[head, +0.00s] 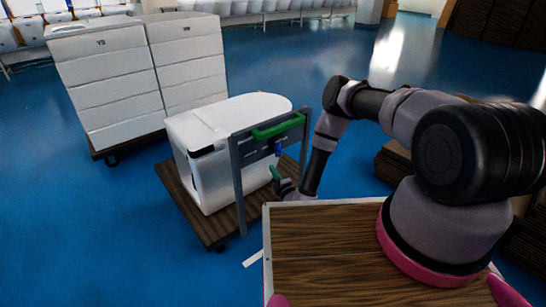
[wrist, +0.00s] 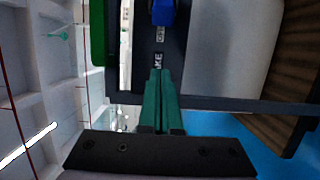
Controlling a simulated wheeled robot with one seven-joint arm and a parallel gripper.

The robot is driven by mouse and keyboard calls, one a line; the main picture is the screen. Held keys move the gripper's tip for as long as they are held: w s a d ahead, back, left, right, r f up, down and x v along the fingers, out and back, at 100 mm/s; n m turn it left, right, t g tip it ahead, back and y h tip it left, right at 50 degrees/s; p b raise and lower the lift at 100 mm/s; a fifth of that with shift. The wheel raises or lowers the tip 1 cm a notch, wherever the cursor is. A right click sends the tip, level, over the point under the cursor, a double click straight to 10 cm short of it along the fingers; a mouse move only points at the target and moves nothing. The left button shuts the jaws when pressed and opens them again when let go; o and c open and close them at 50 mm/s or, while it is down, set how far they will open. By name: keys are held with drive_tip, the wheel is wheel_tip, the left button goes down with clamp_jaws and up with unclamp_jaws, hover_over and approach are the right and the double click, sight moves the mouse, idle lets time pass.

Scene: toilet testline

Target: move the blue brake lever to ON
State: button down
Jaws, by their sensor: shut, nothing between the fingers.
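The blue brake lever (head: 278,150) hangs on the grey frame of the cart, just under the green handle bar (head: 278,127). In the wrist view the lever (wrist: 163,12) shows at the top edge, partly cut off. Printed labels (wrist: 159,60) sit on the dark panel below it; I cannot read them fully. My gripper (head: 275,172) is just below the lever in the head view. Its green fingers (wrist: 159,75) are shut together, empty, and point at the panel, apart from the lever in the wrist view.
A white unit (head: 205,170) stands on the wooden cart base (head: 185,205) behind the frame. Stacked white boxes (head: 110,80) stand on a dolly at the back left. Brown stacks (head: 395,162) lie to the right. The blue floor (head: 80,220) is clear at left.

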sight(278, 148)
drive_tip(key=w, duration=0.9)
drive_tip(key=shift+w+d, duration=0.2)
drive_tip(key=shift+d, duration=0.05)
drive_tip(key=shift+d, duration=0.1)
